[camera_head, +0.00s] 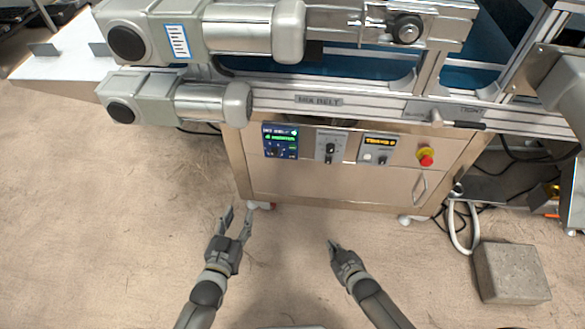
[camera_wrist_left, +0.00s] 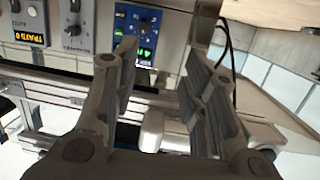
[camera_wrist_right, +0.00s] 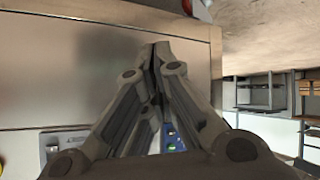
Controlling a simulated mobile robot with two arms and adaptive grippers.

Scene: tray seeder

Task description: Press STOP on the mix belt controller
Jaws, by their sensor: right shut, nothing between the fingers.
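The mix belt controller (camera_head: 280,141) is a small blue panel with a lit green display, at the left of the cabinet front under the MIX BELT label. It shows upside down in the left wrist view (camera_wrist_left: 137,30); its button labels are too small to read. My left gripper (camera_head: 239,213) is open and empty, below and left of the controller, apart from it. Its spread fingers also show in the left wrist view (camera_wrist_left: 160,62). My right gripper (camera_head: 333,243) is shut and empty, lower and to the right, apart from the cabinet. In the right wrist view its closed fingers (camera_wrist_right: 161,52) partly hide a blue panel.
Right of the controller are a knob panel (camera_head: 331,146), a yellow-display panel (camera_head: 377,149) and a red button on yellow (camera_head: 426,157). Grey motors (camera_head: 190,103) overhang at upper left. A concrete block (camera_head: 510,272) and cables lie at right. The floor before the cabinet is clear.

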